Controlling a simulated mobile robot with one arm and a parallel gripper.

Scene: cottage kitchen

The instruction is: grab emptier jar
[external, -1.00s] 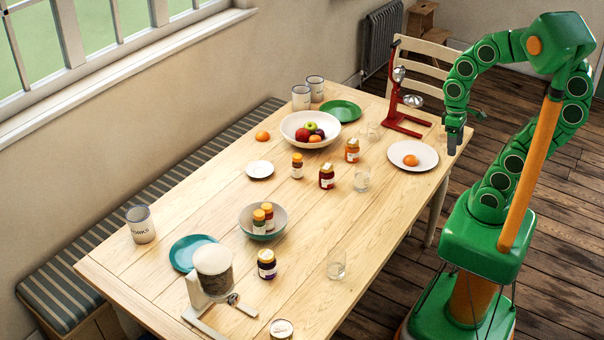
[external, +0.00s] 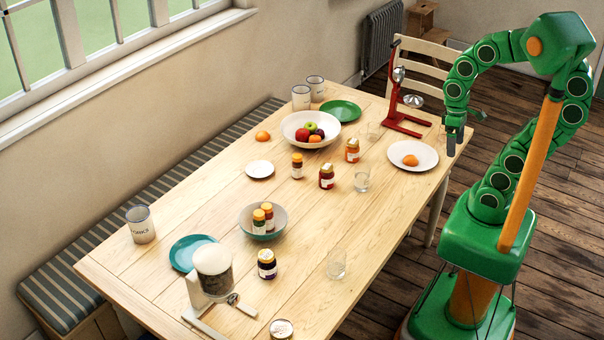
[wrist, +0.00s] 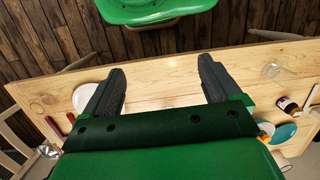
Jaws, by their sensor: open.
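Several jars stand on the table (external: 215,310). A dark red jar (external: 326,177) and an orange jar (external: 352,151) are near the middle, beside a dark jar with an orange lid (external: 297,167). A dark purple jar (external: 267,265) is nearer the front, and another jar (external: 281,328) is at the front edge, cut off. I cannot tell which is emptier. My gripper (external: 455,145) is open and empty, by the table's right edge, apart from every jar. Its open fingers show in the wrist view (wrist: 158,88).
A white plate with an orange fruit (external: 413,165) is nearest my gripper. Drinking glasses (external: 362,180), a fruit bowl (external: 287,128), a red stand (external: 397,105) and a white scale-like device (external: 213,272) are also on the table. The tabletop right of the jars is mostly clear.

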